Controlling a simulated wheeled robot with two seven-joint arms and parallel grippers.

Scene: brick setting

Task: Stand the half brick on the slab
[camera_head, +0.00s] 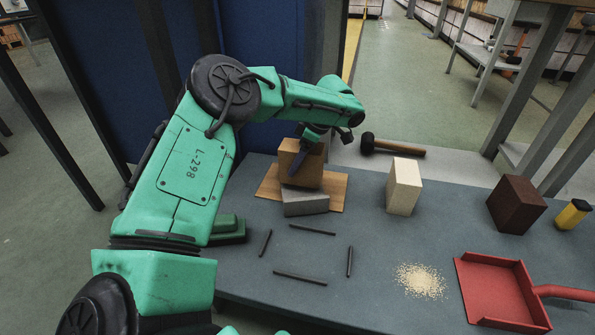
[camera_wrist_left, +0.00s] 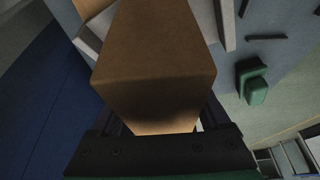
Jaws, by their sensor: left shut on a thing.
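My left gripper (camera_head: 312,142) is shut on an orange-brown half brick (camera_head: 301,165) and holds it upright. The half brick also fills the middle of the left wrist view (camera_wrist_left: 155,50). Directly below it in the head view is a pale grey slab (camera_head: 305,205), on or in front of a thin wooden board (camera_head: 337,187). The brick's lower edge overlaps the slab's top edge in the picture; I cannot tell whether they touch. My right gripper is not in view.
A cream block (camera_head: 404,187), dark brown block (camera_head: 516,205) and yellow-black item (camera_head: 573,214) stand to the right. A mallet (camera_head: 392,147) lies behind. Dark strips (camera_head: 312,229), crumbs (camera_head: 420,280) and a red dustpan (camera_head: 497,290) are in front. A green object (camera_head: 228,230) is beside my arm.

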